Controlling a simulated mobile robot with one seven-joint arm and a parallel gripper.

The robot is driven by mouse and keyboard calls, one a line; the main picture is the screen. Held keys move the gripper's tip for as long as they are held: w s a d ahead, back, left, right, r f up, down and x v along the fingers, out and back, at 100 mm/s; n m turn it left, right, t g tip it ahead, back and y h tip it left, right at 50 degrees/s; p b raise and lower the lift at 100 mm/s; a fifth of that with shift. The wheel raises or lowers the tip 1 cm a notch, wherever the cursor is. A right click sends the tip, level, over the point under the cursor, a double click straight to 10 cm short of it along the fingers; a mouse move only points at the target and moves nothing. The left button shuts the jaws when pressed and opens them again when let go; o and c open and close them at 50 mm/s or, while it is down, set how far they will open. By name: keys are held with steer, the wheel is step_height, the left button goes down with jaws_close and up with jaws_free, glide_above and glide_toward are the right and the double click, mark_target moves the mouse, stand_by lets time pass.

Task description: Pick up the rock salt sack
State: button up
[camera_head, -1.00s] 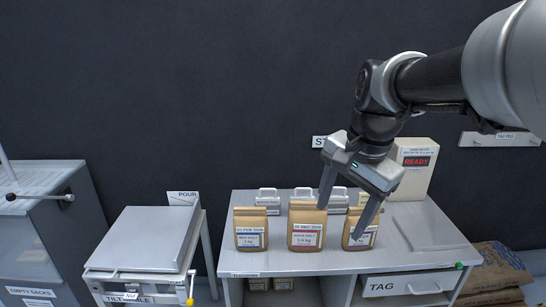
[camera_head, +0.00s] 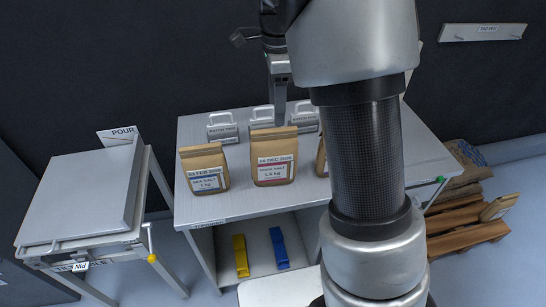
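The middle sack (camera_head: 273,158), brown paper with a red-edged label, stands upright on the table. Its small print is hard to read, but it appears to be the rock salt sack. A similar sack with a blue label, reading sea salt (camera_head: 204,169), stands to its left. A third sack (camera_head: 321,158) stands to the right, mostly hidden behind my arm. My gripper (camera_head: 279,105) points down just behind the top of the middle sack. Its finger shows edge-on and its tips are hidden by the sack, so opening and contact cannot be told.
A tilting table (camera_head: 78,195) marked POUR is at the left. A yellow (camera_head: 240,256) and a blue item (camera_head: 279,248) lie on the shelf below. A wooden pallet (camera_head: 465,225) is at the right.

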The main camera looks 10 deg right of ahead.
mark_target(274, 140)
step_height(274, 140, down, 8)
steer(key=shift+r, duration=0.2)
steer(key=shift+a+f+b, duration=0.15)
steer(key=shift+f+b, duration=0.1)
steer(key=shift+f, duration=1.15)
steer(key=shift+a+f+b, duration=0.1)
steer(key=shift+f+b, duration=0.1)
steer(key=shift+f, duration=1.15)
jaws_close()
steer(key=shift+w+r, duration=0.15)
steer(key=shift+r, duration=0.05)
